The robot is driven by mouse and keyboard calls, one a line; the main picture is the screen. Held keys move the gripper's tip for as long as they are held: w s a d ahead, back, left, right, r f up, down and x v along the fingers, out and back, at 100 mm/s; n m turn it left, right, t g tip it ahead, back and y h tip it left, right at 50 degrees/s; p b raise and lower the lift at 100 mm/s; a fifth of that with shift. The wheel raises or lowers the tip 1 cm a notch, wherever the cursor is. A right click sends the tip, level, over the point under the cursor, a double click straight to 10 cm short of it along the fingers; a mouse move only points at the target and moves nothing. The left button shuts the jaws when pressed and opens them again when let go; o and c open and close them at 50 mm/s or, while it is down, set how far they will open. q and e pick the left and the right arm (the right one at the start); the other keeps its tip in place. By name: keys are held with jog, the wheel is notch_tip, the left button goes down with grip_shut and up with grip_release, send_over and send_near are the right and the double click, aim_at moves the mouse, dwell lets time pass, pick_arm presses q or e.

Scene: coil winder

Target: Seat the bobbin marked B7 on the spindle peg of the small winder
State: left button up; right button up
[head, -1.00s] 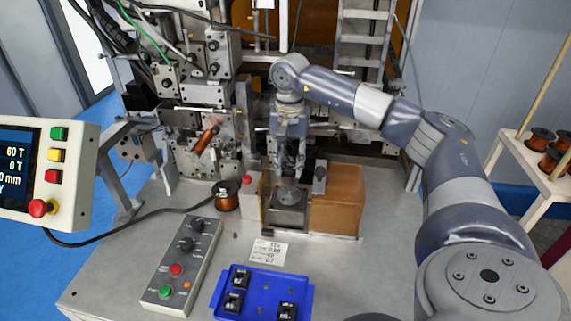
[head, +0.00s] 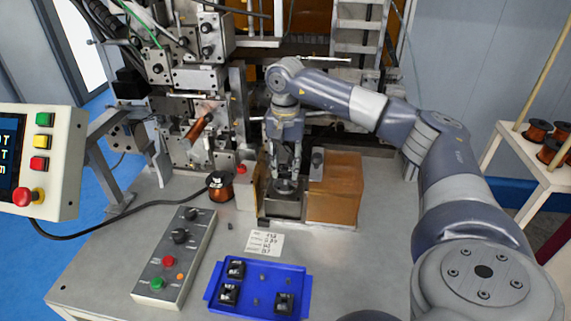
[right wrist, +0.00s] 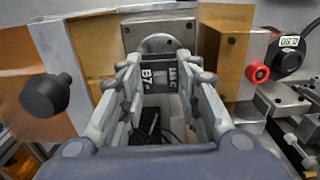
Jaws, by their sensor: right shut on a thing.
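In the right wrist view my right gripper (right wrist: 158,92) is shut on the B7 bobbin (right wrist: 148,76). The bobbin is a small black piece with white lettering, held between the two fingertips. In the head view the right gripper (head: 285,178) points down, low over the grey block of the small winder (head: 288,208), in front of the big machine. The fingers hide most of the bobbin there. The spindle peg cannot be made out, and I cannot tell whether the bobbin touches it. My left gripper is not in view.
A blue tray (head: 258,306) with three black bobbins lies in front, behind it a paper card (head: 264,244). A copper spool (head: 220,187) and a button box (head: 178,250) stand left.

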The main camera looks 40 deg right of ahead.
jog(key=shift+f, duration=0.3)
jog(key=shift+f+b, duration=0.7)
jog(key=shift+f, duration=0.1)
jog(key=o, duration=0.8)
jog(key=shift+r, duration=0.25)
notch_tip(320, 180, up, 12)
jog(key=shift+f, duration=0.2)
